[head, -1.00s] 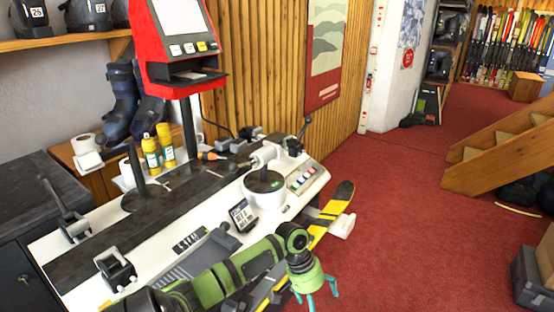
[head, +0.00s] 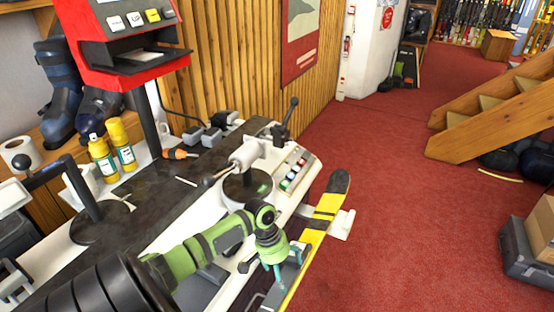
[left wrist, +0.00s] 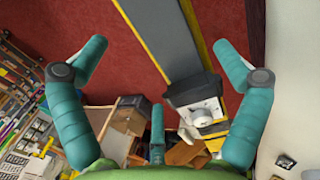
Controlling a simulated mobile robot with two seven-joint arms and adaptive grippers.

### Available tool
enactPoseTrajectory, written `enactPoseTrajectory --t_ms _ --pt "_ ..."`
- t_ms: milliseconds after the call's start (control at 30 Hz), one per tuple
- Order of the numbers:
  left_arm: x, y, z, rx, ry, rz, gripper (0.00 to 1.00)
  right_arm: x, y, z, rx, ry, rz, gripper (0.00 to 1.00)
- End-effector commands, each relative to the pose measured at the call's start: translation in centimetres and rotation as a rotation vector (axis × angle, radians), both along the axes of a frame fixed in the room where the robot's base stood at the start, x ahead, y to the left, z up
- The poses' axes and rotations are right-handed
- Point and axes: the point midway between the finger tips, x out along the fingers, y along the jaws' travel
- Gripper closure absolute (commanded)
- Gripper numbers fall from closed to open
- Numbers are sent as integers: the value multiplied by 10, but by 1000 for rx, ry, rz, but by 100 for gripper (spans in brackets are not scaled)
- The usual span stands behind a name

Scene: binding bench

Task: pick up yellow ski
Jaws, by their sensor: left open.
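The yellow ski (head: 318,228) with black bands and a dark tip lies lengthwise along the bench's right side, in the head view. My left gripper (head: 281,268) is over the ski's nearer part, its teal fingers spread, and hides some of it. In the left wrist view the ski shows as a grey strip with yellow edges (left wrist: 168,45), running between the two spread fingers of the gripper (left wrist: 160,50). I see no finger closed on it; whether any touches it I cannot tell. My right gripper is out of view.
A white support (head: 341,224) sticks out beside the ski. The bench (head: 215,270) carries a lever clamp (head: 246,160), a button panel (head: 293,168) and yellow bottles (head: 121,144). Red carpet (head: 400,200) is open to the right, with wooden stairs (head: 490,110) beyond.

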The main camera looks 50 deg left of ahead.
Motion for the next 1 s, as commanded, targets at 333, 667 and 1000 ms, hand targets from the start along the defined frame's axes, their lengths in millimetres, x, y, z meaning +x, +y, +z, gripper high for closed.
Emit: enactPoseTrajectory --t_ms 333,667,1000 --pt "5 -10 -32 2 -2 1 3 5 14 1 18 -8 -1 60" --pt "5 -9 -31 2 0 0 71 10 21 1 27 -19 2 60" --pt "6 -9 -29 0 -5 2 83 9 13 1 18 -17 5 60"
